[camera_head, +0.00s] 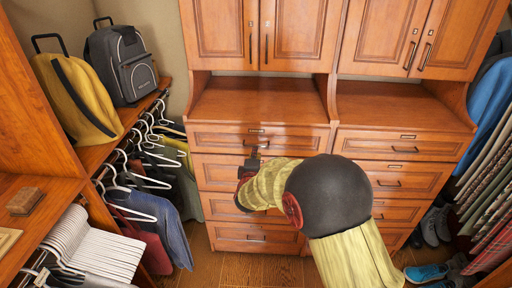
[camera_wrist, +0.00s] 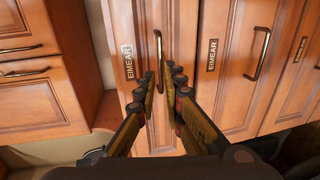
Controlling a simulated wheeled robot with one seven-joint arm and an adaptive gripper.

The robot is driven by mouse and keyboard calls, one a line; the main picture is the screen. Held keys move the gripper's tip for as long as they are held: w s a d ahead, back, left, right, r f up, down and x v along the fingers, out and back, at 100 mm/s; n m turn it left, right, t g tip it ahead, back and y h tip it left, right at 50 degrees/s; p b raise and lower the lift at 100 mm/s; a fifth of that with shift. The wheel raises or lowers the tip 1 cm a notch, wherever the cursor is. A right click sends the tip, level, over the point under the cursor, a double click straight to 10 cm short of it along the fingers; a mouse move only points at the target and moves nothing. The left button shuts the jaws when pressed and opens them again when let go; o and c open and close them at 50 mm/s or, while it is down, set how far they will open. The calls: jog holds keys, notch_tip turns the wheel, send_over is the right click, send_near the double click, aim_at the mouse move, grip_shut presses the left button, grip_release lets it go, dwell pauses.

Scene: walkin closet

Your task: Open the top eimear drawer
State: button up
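The top Eimear drawer (camera_head: 220,138) is the highest drawer of the left column in the head view and looks shut. In the wrist view its wooden front (camera_wrist: 146,25) is turned sideways, with an EIMEAR label (camera_wrist: 128,62) and a curved metal handle (camera_wrist: 158,50). My gripper (camera_wrist: 160,78) is open, with one finger on each side of the handle's line. I cannot tell whether the fingers touch the handle. In the head view, my gripper (camera_head: 253,161) is at the drawer front, partly hidden by my arm.
A second EIMEAR-labelled drawer (camera_wrist: 235,95) is beside it in the wrist view. A wooden counter (camera_head: 260,100) and cabinet doors (camera_head: 221,35) are above. Hanging clothes (camera_head: 172,225) are at left, shoes (camera_head: 428,272) at lower right.

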jog(key=shift+w+f+b, duration=0.25)
jog(key=shift+w+b, duration=0.15)
jog(key=shift+w, duration=0.8)
jog(key=shift+w+f+b, duration=0.25)
jog(key=shift+w+b, duration=0.1)
jog(key=shift+w, duration=0.85)
jog(key=shift+w+f+b, duration=0.25)
jog(key=shift+w+b, duration=0.15)
jog(key=shift+w, duration=0.8)
jog(key=shift+c, duration=0.4)
grip_shut()
